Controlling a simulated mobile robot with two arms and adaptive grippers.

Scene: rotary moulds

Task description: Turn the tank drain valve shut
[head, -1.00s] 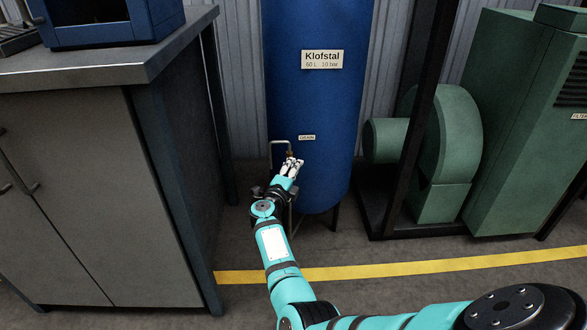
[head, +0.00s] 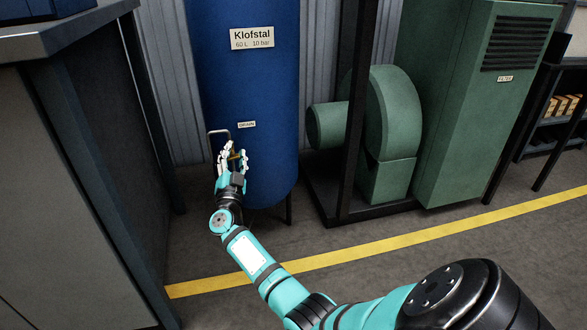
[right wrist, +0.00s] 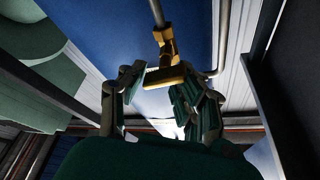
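The blue tank (head: 265,90) stands upright with a small "DRAIN" label (head: 246,125) low on its front. Below the label is the brass drain valve (head: 234,156), mostly hidden in the head view by my right gripper (head: 234,152). In the right wrist view the brass valve (right wrist: 165,48) hangs on a grey pipe, and its yellow lever (right wrist: 165,76) sticks out towards the left finger. My right gripper is open, its fingers spread on either side of the lever. Whether a finger touches it I cannot tell. My left gripper is not in view.
A bent grey pipe (head: 210,140) stands beside the valve. A dark-sided cabinet (head: 100,150) is close on the left. A black frame post (head: 355,110) and a green blower (head: 393,120) stand to the right. The floor in front is clear, with a yellow line (head: 370,245).

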